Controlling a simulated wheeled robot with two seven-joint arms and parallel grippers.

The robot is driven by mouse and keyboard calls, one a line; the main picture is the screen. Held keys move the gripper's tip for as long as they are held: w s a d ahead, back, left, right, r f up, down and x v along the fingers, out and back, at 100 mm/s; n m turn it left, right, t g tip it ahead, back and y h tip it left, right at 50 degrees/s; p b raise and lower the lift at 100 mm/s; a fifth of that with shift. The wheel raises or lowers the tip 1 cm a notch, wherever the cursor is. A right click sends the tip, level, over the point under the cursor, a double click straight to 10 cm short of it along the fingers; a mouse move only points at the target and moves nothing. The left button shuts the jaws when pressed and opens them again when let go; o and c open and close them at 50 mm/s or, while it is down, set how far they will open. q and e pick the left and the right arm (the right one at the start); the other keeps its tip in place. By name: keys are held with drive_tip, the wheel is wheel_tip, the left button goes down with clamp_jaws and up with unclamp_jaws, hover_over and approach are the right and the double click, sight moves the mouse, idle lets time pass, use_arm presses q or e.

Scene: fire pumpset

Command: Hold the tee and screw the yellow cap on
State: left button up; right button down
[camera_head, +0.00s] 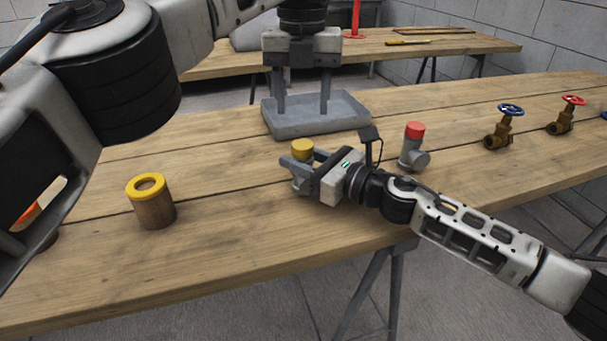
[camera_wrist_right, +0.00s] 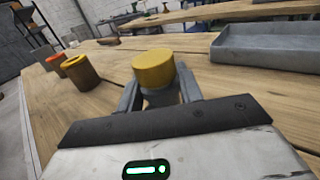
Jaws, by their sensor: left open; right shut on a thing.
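The yellow cap (camera_head: 302,147) sits on top of the grey tee, and it also shows in the right wrist view (camera_wrist_right: 153,69). My right gripper (camera_head: 301,178) is shut on the tee (camera_wrist_right: 161,98), which is mostly hidden by the fingers and the cap. The cap looks roughly level; how far it is threaded on cannot be told. My left gripper (camera_head: 303,98) points down with its fingers apart and empty. In the head view it appears over the grey tray (camera_head: 318,128), behind and above the cap, apart from it.
A grey fitting with a red cap (camera_head: 414,145) stands right of my right gripper. A wooden cylinder with a yellow ring (camera_head: 151,205) stands at left. Valves with blue (camera_head: 505,125) and red (camera_head: 566,115) handwheels stand at the right.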

sight(302, 144)
use_arm(q)
drive_tip(key=n, duration=1.7)
drive_tip(key=shift+n, duration=0.3)
drive_tip(key=shift+f, duration=3.95)
